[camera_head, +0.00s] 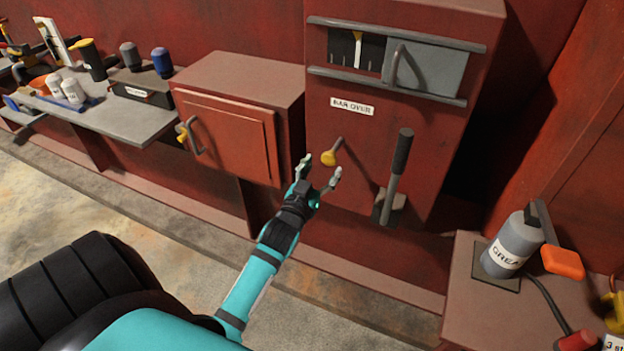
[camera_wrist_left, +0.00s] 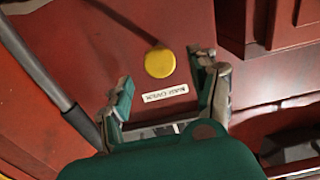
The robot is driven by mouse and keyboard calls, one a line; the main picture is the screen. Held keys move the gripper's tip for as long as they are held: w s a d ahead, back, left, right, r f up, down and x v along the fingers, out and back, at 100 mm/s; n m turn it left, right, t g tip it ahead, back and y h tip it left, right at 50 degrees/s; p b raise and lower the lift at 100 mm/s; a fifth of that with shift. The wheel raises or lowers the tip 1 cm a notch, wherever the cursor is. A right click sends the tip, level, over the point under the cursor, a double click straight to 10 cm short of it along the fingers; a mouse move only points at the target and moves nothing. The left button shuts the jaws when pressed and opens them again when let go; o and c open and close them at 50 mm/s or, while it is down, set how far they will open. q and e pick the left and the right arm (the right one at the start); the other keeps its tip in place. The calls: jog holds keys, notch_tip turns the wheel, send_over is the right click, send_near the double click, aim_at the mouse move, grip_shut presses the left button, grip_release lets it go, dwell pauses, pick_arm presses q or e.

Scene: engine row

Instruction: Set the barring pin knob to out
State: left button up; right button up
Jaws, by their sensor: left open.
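My right gripper is not in view.
A black-handled lever (camera_head: 397,165) stands right of the knob. Above is a grey sliding cover (camera_head: 425,70) between rails. A smaller red cabinet (camera_head: 235,135) with a handle stands left. A shelf (camera_head: 125,117) holds bottles and tools. A grease bottle (camera_head: 513,245) stands at right.

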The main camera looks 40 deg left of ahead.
pick_arm(q)
jog(key=v, duration=0.7)
dwell(0.3)
jog(key=s+d+f+m+g+h, duration=0.1)
jog(key=s+d+f+g, duration=0.2)
jog(key=f, duration=0.9)
jog(key=s+d+f+m+g+h, duration=0.1)
jog(key=s+d+f+g+h, duration=0.15)
jog(key=f, duration=0.85)
jog(key=s+d+f+g+h, duration=0.1)
jog(key=s+d+f+g, duration=0.25)
jog(key=f, duration=0.85)
jog(key=s+f+m+g, duration=0.1)
jog(key=s+f+g, duration=0.1)
jog(key=s+f, duration=0.4)
jog(key=s+d+f+m+g, duration=0.1)
jog(key=s+f+g, duration=0.2)
jog(key=s, duration=1.1)
jog(key=s+d+f+m+g, duration=0.1)
jog(key=s+f+g, duration=0.1)
jog(key=s+f, duration=0.7)
jog(key=shift+s, duration=1)
